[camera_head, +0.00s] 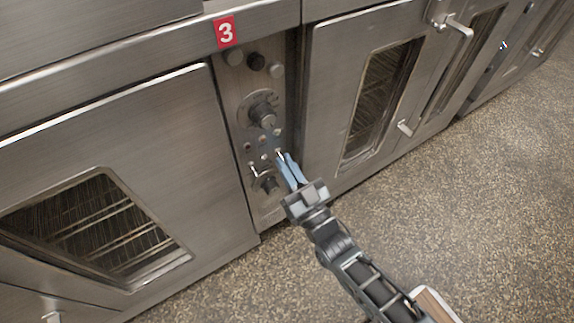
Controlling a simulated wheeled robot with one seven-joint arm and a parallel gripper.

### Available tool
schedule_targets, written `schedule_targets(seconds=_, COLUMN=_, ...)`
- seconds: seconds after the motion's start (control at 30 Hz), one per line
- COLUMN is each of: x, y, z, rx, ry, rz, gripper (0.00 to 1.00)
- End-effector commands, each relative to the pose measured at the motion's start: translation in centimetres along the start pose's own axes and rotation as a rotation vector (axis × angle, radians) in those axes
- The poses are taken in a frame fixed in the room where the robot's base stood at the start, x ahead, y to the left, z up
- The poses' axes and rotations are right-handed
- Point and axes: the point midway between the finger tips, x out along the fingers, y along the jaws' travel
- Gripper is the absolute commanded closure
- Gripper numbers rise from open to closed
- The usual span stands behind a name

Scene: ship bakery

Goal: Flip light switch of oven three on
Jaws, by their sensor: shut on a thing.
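A red label with a white 3 (226,32) marks the oven's narrow control panel (235,125). The panel has a large round knob (262,112), small indicator spots and toggle switches below it, and a lower dark knob (268,184). My gripper (283,158) comes from the lower right, with its blue fingers shut on a small light toggle switch (279,153) at the right of the panel. The fingertips cover most of this switch, so I cannot tell its position. Another toggle switch (254,170) stands to the left, apart from my fingers.
A steel oven door (130,130) with a window lies left of the panel. Another oven door (330,80) stands right, close to my gripper, with projecting handles (460,28). Two dark round knobs (256,62) sit high on the panel. The speckled floor (470,200) is clear at right.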

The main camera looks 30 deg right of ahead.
Motion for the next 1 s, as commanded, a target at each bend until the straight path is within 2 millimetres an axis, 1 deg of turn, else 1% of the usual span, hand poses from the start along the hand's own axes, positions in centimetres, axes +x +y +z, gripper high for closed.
schedule_targets(seconds=0.27, x=0.0, y=0.0, z=-0.1, rx=0.0, ry=-0.007, rz=0.0, gripper=1.0)
schedule_targets(seconds=0.47, x=0.1, y=0.0, z=-0.7, rx=0.0, ry=-0.055, rz=0.0, gripper=1.0)
schedule_targets(seconds=0.67, x=0.3, y=0.0, z=-1.6, rx=0.0, ry=-0.165, rz=0.0, gripper=1.0)
schedule_targets(seconds=1.0, x=0.6, y=0.0, z=-2.9, rx=0.0, ry=-0.43, rz=0.0, gripper=1.0)
